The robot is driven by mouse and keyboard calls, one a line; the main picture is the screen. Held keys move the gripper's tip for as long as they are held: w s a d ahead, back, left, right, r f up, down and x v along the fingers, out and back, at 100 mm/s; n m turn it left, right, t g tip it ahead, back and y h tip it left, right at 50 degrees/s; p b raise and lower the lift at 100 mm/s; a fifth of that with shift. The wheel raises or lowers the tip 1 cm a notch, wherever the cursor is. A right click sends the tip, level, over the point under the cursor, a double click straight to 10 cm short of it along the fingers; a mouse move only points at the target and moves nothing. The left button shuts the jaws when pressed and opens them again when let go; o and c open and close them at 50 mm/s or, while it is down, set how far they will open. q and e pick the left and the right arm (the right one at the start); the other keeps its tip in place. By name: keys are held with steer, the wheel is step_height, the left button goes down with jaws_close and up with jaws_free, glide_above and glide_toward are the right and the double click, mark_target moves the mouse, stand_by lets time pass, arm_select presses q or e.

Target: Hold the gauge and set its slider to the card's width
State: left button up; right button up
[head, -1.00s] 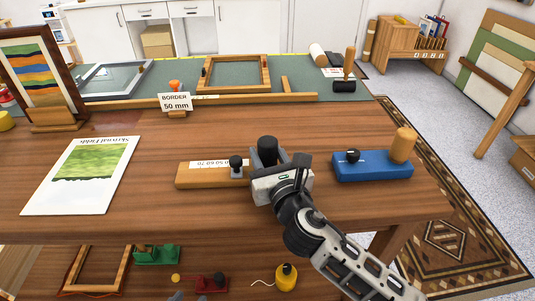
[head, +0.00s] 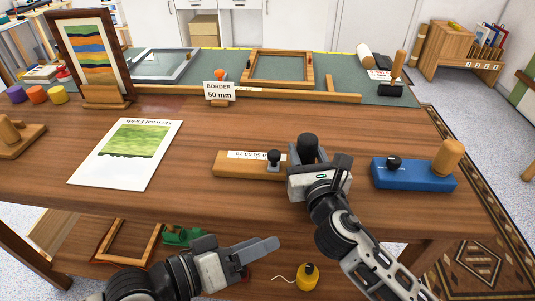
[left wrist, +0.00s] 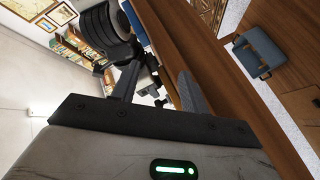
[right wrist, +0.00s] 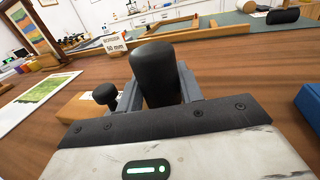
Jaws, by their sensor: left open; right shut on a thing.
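The gauge is a wooden bar (head: 234,167) with a white scale strip, lying on the brown table. Its slider has a small black knob (head: 274,157), just left of a thick black grip post (head: 307,146). My right gripper (head: 313,165) is shut on this post; the right wrist view shows the post (right wrist: 155,75) between the fingers and the slider knob (right wrist: 105,95) beside them. The card (head: 219,94) stands behind and reads "BORDER 50 mm". My left gripper (head: 262,248) is open and empty, in front of the table edge, apart from the gauge. The scale's numbers are too small to read surely.
A blue block (head: 413,175) with a black knob and wooden post stands right of the gauge. A print (head: 128,153) lies left. A wooden strip (head: 290,95) runs behind. Table between print and gauge is clear.

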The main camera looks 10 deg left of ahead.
mark_target(270, 155)
arm_select(q)
steer(key=w+a+r+m+y, duration=0.3)
steer(key=w+a+r+m, duration=0.4)
steer(key=w+r+m, duration=0.25)
steer(key=shift+n, duration=0.25)
steer(key=x, duration=1.1)
steer(key=shift+d+f, duration=0.1)
steer(key=shift+d, duration=0.1)
